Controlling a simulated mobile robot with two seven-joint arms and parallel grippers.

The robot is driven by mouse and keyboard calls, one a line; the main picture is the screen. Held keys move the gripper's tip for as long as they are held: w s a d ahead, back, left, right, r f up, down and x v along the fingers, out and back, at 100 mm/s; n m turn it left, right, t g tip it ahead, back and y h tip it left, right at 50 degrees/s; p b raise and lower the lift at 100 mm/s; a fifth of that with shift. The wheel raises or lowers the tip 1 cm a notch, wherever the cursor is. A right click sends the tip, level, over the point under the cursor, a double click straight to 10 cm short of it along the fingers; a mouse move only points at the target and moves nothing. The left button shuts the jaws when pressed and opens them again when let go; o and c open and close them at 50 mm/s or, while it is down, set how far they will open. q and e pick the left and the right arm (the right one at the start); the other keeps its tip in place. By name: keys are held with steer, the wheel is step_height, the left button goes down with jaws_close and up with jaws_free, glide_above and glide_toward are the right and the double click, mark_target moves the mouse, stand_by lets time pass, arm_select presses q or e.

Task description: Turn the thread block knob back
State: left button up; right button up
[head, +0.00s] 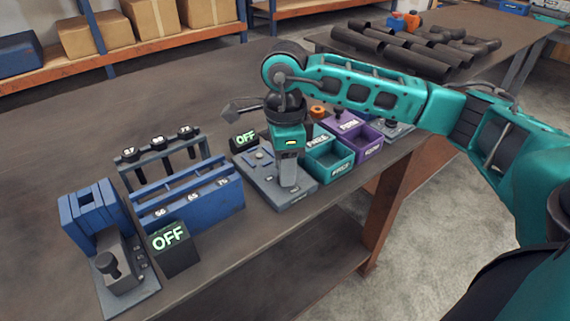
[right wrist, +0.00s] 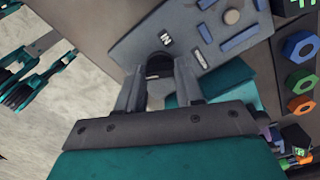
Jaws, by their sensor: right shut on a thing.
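A grey plate (head: 262,182) with a round button and slots lies near the table's front edge. It also shows in the right wrist view (right wrist: 195,25), with a small white-marked label and blue strips. My right gripper (head: 289,184) points down at the plate's front part. In the right wrist view my right gripper (right wrist: 159,80) is shut on a dark round knob (right wrist: 159,66) at the plate's edge. The fingers hide the knob in the head view. A display behind the plate reads OFF (head: 244,138).
A teal bin (head: 328,165) and a purple bin (head: 368,148) stand right of the plate. To the left are a blue slotted rack (head: 190,198), a grey stand with dark tools (head: 158,155), another knobbed plate (head: 130,292) and a second OFF display (head: 170,242). The table's back left is clear.

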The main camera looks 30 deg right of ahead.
steer(key=o, duration=1)
steer(key=shift+o, duration=0.2)
steer(key=shift+r, duration=0.1)
step_height(320, 180, up, 13)
steer(key=p, duration=0.1)
